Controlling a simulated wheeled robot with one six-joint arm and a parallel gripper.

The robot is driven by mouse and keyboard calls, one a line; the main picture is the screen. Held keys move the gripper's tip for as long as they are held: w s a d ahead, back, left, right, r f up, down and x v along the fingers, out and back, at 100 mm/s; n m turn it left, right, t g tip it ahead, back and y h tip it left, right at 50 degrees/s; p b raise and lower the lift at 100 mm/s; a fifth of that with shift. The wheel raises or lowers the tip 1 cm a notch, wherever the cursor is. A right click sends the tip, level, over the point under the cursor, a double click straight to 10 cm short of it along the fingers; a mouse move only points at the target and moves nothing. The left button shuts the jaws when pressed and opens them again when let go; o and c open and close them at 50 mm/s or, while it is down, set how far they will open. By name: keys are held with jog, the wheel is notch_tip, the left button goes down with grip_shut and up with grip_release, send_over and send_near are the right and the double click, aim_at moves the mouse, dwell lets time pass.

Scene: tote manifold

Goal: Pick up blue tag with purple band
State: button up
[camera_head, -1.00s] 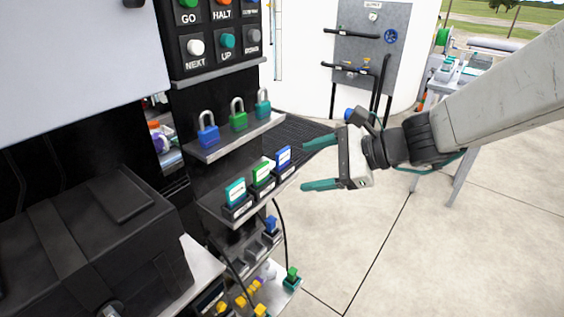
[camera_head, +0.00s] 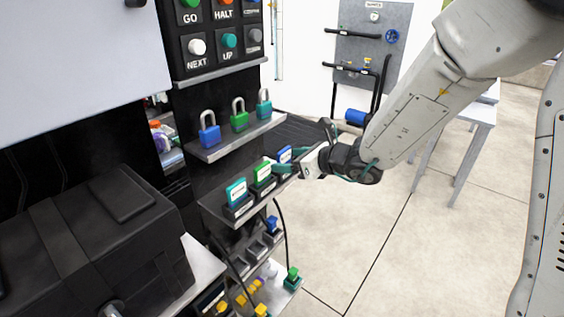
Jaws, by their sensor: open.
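The blue tag (camera_head: 284,154) stands upright in a dark holder at the right end of the tag shelf (camera_head: 222,213). Its lower part is hidden by my gripper, and I cannot make out a purple band. My gripper (camera_head: 288,160) is at the blue tag from the right, its green fingers open around or beside it; I cannot tell which. A green tag (camera_head: 262,172) stands to its left, and a teal tag (camera_head: 237,191) farther left.
Blue, green and teal padlocks (camera_head: 239,118) stand on the shelf above. A button panel (camera_head: 222,38) is higher up. A black case (camera_head: 90,240) fills the lower left. A lower shelf holds a blue piece (camera_head: 272,223).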

jog(key=shift+w+a+f, duration=0.1)
jog(key=shift+w+a, duration=0.05)
jog(key=c, duration=1)
jog(key=shift+c, duration=0.4)
jog(key=shift+r, duration=0.5)
jog(key=f+v, duration=0.2)
jog(key=v, duration=1.4)
jog(key=shift+s+d, duration=0.45)
jog(key=shift+d, duration=0.1)
